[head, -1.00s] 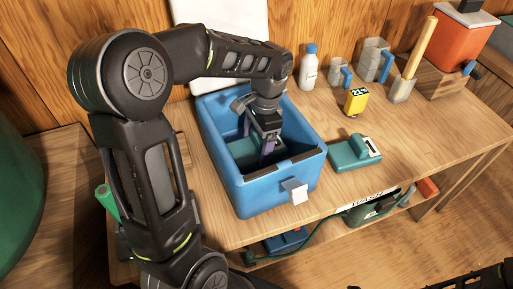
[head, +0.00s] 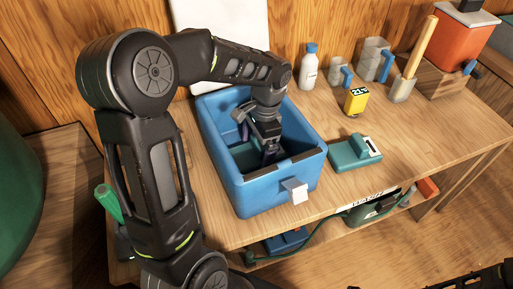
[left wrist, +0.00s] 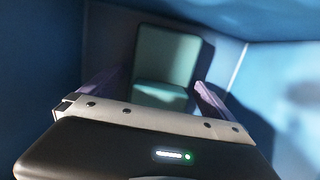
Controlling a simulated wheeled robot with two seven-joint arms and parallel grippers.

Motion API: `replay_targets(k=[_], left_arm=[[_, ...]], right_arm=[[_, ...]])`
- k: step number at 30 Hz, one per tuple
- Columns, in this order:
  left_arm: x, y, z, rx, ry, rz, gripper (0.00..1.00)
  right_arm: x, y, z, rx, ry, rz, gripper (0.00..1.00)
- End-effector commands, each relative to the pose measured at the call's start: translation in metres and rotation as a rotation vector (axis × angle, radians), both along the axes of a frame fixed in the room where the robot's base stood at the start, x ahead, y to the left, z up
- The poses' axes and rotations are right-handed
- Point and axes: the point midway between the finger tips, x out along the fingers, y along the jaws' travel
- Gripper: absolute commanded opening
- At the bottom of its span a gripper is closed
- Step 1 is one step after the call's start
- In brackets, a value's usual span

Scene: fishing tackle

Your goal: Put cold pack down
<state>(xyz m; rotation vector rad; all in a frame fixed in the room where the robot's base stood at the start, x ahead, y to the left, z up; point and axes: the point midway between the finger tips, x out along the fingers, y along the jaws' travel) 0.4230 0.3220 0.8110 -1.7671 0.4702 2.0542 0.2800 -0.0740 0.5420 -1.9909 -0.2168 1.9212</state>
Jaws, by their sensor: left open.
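A blue open-topped cooler box (head: 262,200) stands on the wooden workbench. My left gripper (head: 268,157) reaches down inside it and is open. In the left wrist view a teal cold pack (left wrist: 168,62) is inside the blue walls, between and beyond the two purple fingers (left wrist: 165,92). Its lower part is hidden behind the gripper's body. In the head view my gripper and the box wall hide most of it. A second teal pack (head: 352,153) with a raised handle and a white label lies on the bench, right of the box.
A yellow device (head: 356,101) with a display, a white bottle (head: 309,70), grey cups (head: 372,62) and an orange container (head: 465,38) stand along the back. A white board (head: 225,40) leans behind the box. The bench's front right is clear.

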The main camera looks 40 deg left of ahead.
Motion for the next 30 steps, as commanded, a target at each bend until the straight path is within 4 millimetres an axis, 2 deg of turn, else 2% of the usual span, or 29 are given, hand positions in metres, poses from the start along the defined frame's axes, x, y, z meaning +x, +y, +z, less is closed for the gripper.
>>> replay_targets(k=[8,22,26,30], left_arm=[[0.003,-0.001,0.016,0.0,-0.004,0.001,1.0],[0.014,-0.008,0.106,0.0,-0.004,0.0,1.0],[0.015,-0.009,0.119,0.0,-0.001,0.0,1.0],[0.016,-0.009,0.122,0.0,-0.001,0.0,1.0]], right_arm=[[0.0,0.0,0.003,0.0,0.0,0.0,0.36],[0.0,0.0,0.011,0.0,0.0,-0.001,0.36],[0.0,0.0,0.013,0.0,0.0,-0.001,0.36],[0.0,0.0,0.013,0.0,0.0,-0.001,0.36]])
